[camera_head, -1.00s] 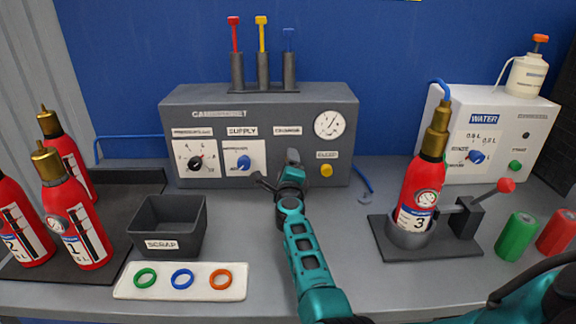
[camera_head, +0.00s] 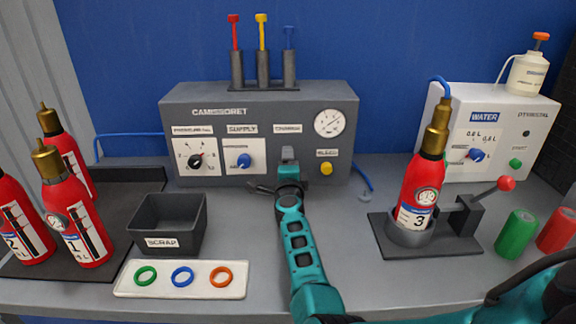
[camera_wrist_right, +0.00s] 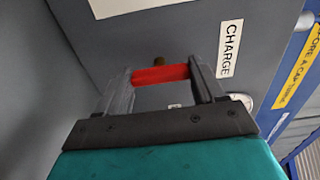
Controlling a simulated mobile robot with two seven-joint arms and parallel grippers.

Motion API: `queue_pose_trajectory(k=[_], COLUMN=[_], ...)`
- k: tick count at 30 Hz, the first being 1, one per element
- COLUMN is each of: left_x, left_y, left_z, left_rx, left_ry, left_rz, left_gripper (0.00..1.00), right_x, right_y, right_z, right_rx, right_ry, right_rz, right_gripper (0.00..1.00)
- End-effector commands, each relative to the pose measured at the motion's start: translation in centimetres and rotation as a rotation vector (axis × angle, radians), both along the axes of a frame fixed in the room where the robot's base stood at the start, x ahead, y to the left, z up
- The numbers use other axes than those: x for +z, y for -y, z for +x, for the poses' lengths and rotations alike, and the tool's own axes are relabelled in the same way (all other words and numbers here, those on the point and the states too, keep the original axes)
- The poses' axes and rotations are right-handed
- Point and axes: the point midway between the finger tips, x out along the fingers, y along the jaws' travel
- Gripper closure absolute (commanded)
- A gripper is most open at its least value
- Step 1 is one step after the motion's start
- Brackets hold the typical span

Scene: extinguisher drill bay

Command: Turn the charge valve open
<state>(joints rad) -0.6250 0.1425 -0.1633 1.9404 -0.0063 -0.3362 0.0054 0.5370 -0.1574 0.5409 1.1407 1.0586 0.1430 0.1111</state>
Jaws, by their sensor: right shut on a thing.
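The charge valve's red lever (camera_wrist_right: 160,75) shows in the right wrist view, with a small brass end behind it, near the "CHARGE" label (camera_wrist_right: 229,50). My right gripper (camera_wrist_right: 165,80) is shut on the lever, one finger at each side of it. In the head view the right gripper (camera_head: 288,162) is at the front of the grey panel (camera_head: 220,100), below the charge label (camera_head: 287,128). It hides the valve there. The lever lies across between the fingers; whether the valve is open I cannot tell. My left gripper is in neither view.
The blue supply knob (camera_head: 244,160) is left of the right gripper, the yellow button (camera_head: 326,168) right of it. A gauge (camera_head: 329,122) sits at upper right. The scrap bin (camera_head: 168,224) and extinguisher 3 (camera_head: 424,185) in its holder flank my arm.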

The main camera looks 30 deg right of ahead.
Motion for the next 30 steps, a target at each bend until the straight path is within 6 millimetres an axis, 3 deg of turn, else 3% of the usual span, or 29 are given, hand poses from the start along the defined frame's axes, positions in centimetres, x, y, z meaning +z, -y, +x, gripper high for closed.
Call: queue_pose_trajectory(k=[4, 5, 12, 30], left_x=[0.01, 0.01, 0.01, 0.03], left_y=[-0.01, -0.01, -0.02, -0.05], left_z=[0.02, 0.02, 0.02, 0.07], left_rx=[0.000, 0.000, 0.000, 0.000], left_ry=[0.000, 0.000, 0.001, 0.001], left_rz=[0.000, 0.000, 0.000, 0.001], left_gripper=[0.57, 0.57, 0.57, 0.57], right_x=[0.20, 0.20, 0.11, -0.01], right_y=[0.01, 0.01, 0.01, -0.45], right_z=[0.05, 0.05, 0.03, 0.13], right_rx=[0.000, 0.001, 0.000, 0.002], right_ry=[0.001, 0.001, 0.000, -0.001], right_rz=[-0.006, -0.006, -0.004, -0.001], right_gripper=[0.62, 0.31, 0.08, 0.06])
